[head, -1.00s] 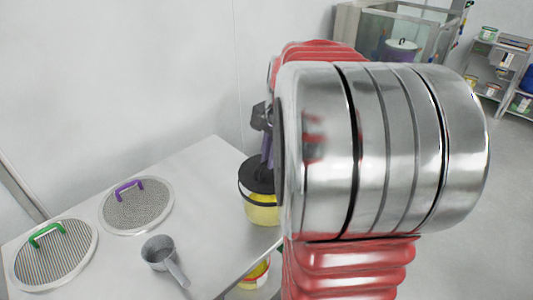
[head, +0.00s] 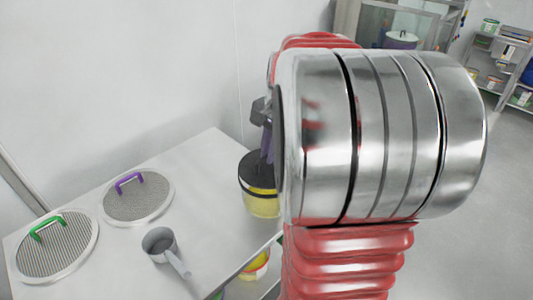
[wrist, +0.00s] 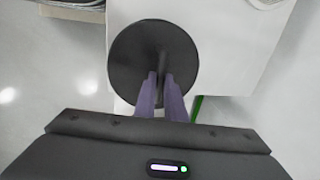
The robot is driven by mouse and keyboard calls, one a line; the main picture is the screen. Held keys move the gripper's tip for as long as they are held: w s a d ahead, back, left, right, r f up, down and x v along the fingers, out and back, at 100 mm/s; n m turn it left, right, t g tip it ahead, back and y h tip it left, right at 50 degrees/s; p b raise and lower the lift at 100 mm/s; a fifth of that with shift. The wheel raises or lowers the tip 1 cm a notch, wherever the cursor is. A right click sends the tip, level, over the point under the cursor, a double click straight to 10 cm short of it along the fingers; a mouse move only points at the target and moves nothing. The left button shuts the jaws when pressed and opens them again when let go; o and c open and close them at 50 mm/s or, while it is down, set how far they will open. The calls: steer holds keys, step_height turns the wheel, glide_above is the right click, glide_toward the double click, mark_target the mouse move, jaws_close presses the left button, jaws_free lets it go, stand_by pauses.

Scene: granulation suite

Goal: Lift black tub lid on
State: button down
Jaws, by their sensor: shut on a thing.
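The black lid (wrist: 130,62) is a round dark disc in the wrist view. My gripper (wrist: 161,76) has its two purple fingers shut on the lid's raised grip bar. In the head view the lid (head: 256,165) is over the top of a yellow tub (head: 262,207) near the table's right end. I cannot tell whether the lid is seated or just above the rim. My gripper (head: 266,145) points down at it, and my arm hides the right side of the lid and tub.
On the pale table (head: 205,180) lie a sieve with a green handle (head: 57,250), one with a purple handle (head: 138,198) and a metal scoop (head: 160,243). Another yellow container (head: 255,268) sits below the table edge. A wall stands behind.

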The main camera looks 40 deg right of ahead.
steer(key=shift+f, duration=0.95)
stand_by(0.8)
steer(key=c, duration=1.7)
jaws_free()
steer(key=shift+c, duration=0.2)
steer(key=shift+r, duration=0.1)
step_height(320, 180, up, 13)
steer(key=s, duration=0.2)
steer(key=shift+s+r, duration=0.15)
steer(key=shift+s, duration=0.15)
